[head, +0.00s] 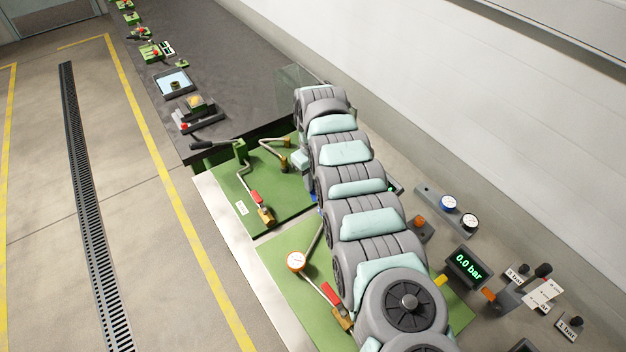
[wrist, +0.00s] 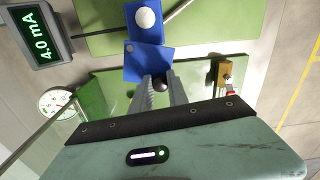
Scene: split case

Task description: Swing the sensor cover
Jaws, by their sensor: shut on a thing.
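In the wrist view a blue plate, which looks like the sensor cover (wrist: 147,61), lies tilted just beyond my fingertips, with a small round pivot at its upper left corner. A black knob (wrist: 160,84) stands at its lower edge. My gripper (wrist: 161,88) is shut on this knob, one grey finger on each side. A second blue piece (wrist: 134,18) bearing a white round sensor face (wrist: 146,19) sits just above the cover, and the white face is uncovered. In the head view my arm hides the cover and the fingers.
A display reading 4.0 mA (wrist: 41,35) and a dial gauge (wrist: 62,103) are at left in the wrist view. A brass valve (wrist: 224,74) is at right. In the head view, green plates (head: 275,195) carry pipes and valves beside my arm; a 0.0 bar display (head: 467,266) stands at right.

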